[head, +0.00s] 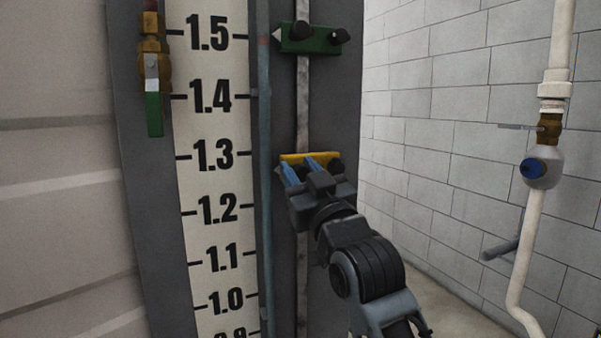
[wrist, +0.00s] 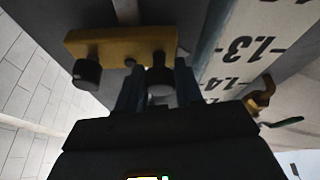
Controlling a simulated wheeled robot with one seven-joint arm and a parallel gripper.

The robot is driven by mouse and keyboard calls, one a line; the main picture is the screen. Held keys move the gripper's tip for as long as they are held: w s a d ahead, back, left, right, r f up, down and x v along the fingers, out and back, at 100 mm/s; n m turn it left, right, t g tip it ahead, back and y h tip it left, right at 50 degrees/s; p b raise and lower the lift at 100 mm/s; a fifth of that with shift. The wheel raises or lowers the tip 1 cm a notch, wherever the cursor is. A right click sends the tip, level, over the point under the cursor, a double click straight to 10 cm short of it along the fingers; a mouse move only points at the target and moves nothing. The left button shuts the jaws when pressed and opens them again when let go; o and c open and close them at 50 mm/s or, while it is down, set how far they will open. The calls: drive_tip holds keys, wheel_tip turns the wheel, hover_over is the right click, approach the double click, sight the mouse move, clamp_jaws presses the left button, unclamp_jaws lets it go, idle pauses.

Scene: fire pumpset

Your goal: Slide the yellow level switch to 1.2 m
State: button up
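The yellow level switch (head: 310,158) sits on the vertical rail right of the scale, its pointer a little below the 1.3 mark and above 1.2. In the wrist view the yellow bar (wrist: 118,43) carries two dark knobs, and one knob (wrist: 160,82) stands between my fingers. The other knob (wrist: 87,75) is free, outside the fingers. My gripper (head: 303,170) is at the switch with its blue fingers on both sides of that knob. The fingers are very close to the knob, but whether they press on it cannot be told.
A green switch (head: 310,38) sits higher on the same rail, near 1.5. The white scale (head: 214,130) and a thin vertical tube (head: 264,130) are left of the rail. A brass valve with green handle (head: 153,75) is at upper left. A white pipe (head: 528,240) runs along the right wall.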

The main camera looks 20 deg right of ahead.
clamp_jaws()
wheel_tip(320, 180, down, 7)
drive_tip(key=b, duration=0.5)
drive_tip(key=shift+f, duration=0.1)
drive_tip(key=shift+o, duration=2.2)
unclamp_jaws()
